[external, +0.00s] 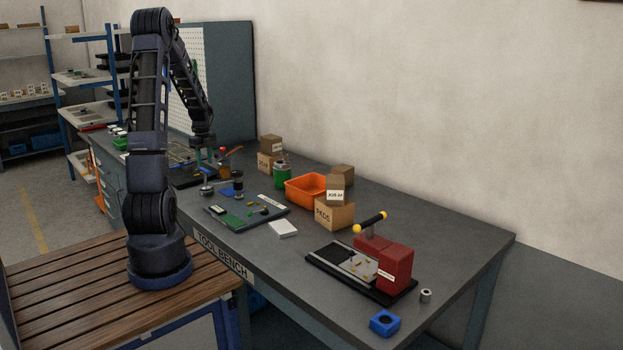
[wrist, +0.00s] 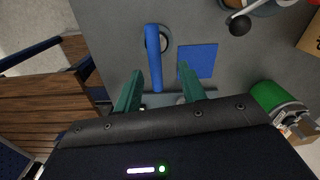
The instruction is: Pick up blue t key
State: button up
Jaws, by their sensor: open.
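In the wrist view a long blue bar (wrist: 153,55), which looks like the handle of the blue t key, lies just beyond my gripper (wrist: 161,74). A round grey ring shows partly behind the bar. My gripper is open and empty, with its two green fingers apart. The near end of the bar appears between the fingertips, with no clear contact. In the external view my gripper (external: 204,161) points down over the bench's left part.
A flat blue square (wrist: 198,61) lies right of the bar. A black-knobbed lever (wrist: 238,25) and a green container (wrist: 272,97) stand farther right. An orange bin (external: 305,189), cardboard boxes (external: 334,214) and a red machine (external: 395,268) occupy the bench.

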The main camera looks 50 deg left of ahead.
aim_at(204, 173)
jog(key=shift+s+f, duration=0.2)
jog(key=shift+f, duration=1.4)
jog(key=shift+s+f, duration=0.15)
jog(key=shift+f, duration=1.4)
jog(key=shift+c, duration=0.2)
grip_shut()
